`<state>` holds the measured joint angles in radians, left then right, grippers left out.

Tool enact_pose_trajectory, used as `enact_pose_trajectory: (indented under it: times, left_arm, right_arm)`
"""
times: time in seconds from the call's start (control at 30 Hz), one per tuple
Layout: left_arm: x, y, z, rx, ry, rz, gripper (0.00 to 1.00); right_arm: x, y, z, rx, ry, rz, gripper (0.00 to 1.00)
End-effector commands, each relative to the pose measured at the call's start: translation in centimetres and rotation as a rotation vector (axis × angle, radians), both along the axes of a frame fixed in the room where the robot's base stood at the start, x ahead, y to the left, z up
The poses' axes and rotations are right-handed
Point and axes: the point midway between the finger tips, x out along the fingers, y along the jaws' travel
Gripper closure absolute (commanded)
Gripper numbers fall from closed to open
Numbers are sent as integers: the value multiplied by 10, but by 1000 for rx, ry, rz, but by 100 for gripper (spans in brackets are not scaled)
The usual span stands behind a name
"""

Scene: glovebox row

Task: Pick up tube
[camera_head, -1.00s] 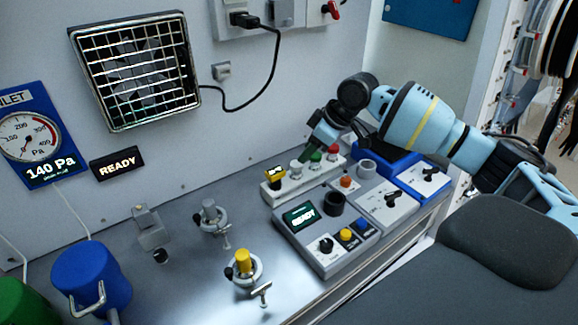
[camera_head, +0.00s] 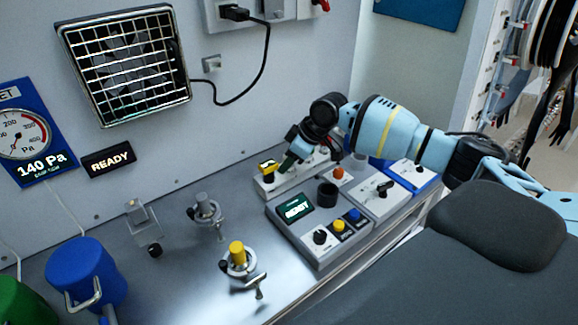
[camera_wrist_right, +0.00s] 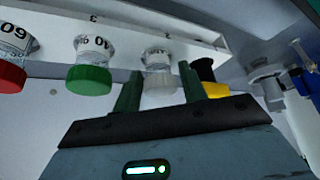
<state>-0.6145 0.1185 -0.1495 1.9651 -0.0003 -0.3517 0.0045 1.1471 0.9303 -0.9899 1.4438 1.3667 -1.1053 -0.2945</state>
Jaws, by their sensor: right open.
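A white rack (camera_head: 263,190) at the back of the bench holds a row of tubes. In the right wrist view, the rack (camera_wrist_right: 130,28) holds a red-capped tube (camera_wrist_right: 10,76), a green-capped tube (camera_wrist_right: 90,78), a white-capped tube (camera_wrist_right: 160,85) and a yellow-and-black item (camera_wrist_right: 213,84). My right gripper (camera_head: 288,162) is open over the rack, beside the yellow-topped item (camera_head: 267,167). In the right wrist view, its green fingers (camera_wrist_right: 160,76) appear on either side of the white cap; contact cannot be told. The gripper hides most tubes in the head view. My left gripper is not in view.
A yellow-topped clamp (camera_head: 237,250), a grey clamp (camera_head: 203,205) and a blue canister (camera_head: 86,272) are to the left.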

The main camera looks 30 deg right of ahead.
Motion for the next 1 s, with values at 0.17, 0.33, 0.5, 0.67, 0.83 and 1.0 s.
enact_pose_trajectory:
  times: [0.17,0.33,0.5,0.67,0.83,1.0]
  left_arm:
    - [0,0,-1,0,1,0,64]
    - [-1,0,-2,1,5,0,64]
    - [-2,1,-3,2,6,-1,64]
    - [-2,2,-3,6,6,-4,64]
    - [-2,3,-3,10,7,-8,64]
    - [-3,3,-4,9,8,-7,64]
  right_arm:
    - [1,0,0,0,-2,0,58]
    - [1,0,0,0,-2,0,72]
    - [1,0,0,1,-2,0,91]
    - [1,0,0,1,-2,0,92]
    - [1,0,11,1,-6,-1,92]
    - [2,0,40,1,-7,-1,92]
